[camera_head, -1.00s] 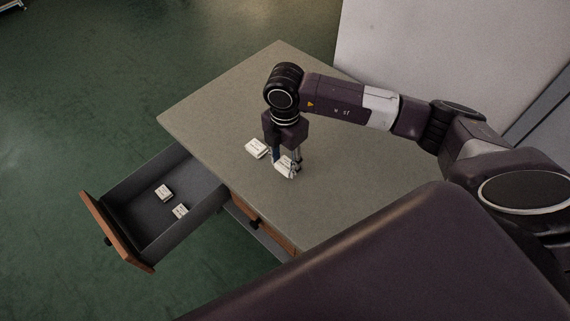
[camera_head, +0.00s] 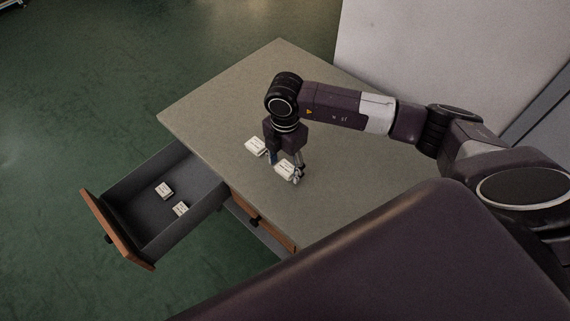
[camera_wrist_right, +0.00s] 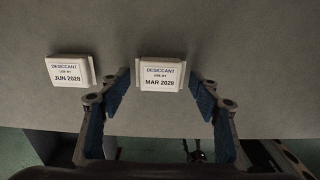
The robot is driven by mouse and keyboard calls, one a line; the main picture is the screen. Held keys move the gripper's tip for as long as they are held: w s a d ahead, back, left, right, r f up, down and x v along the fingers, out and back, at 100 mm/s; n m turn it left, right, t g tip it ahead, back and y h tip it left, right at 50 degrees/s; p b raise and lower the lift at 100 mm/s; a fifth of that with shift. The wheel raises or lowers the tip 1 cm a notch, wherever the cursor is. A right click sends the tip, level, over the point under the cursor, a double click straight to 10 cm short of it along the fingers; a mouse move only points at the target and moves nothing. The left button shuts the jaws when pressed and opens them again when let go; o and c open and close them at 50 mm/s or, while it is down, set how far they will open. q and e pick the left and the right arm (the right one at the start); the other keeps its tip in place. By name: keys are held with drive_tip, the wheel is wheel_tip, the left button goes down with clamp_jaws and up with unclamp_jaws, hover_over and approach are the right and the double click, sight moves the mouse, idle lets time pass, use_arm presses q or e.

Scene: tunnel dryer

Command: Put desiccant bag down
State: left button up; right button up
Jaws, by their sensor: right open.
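A white desiccant bag (camera_head: 285,168) lies on the grey table top (camera_head: 225,100). In the right wrist view this bag (camera_wrist_right: 161,76) reads MAR 2028 and sits just ahead of and between my fingers. My right gripper (camera_head: 284,173) points down over it in the head view. In the right wrist view its blue-padded fingers (camera_wrist_right: 164,112) are spread apart, with a gap to the bag's sides. A second desiccant bag (camera_head: 256,147) lies beside it on the table; it reads JUN 2028 in the right wrist view (camera_wrist_right: 70,71). My left gripper is not in view.
An open drawer (camera_head: 190,216) juts from the table's left side and holds two more white bags (camera_head: 165,190) (camera_head: 180,209). A closed drawer front (camera_head: 270,226) is next to it. The table's far end is clear.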

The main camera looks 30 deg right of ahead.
sight(285, 168)
drive_tip(key=shift+r, duration=0.45)
wheel_tip(285, 168, up, 12)
drive_tip(key=b, duration=0.2)
drive_tip(key=shift+f, duration=0.25)
drive_tip(key=shift+f, duration=0.1)
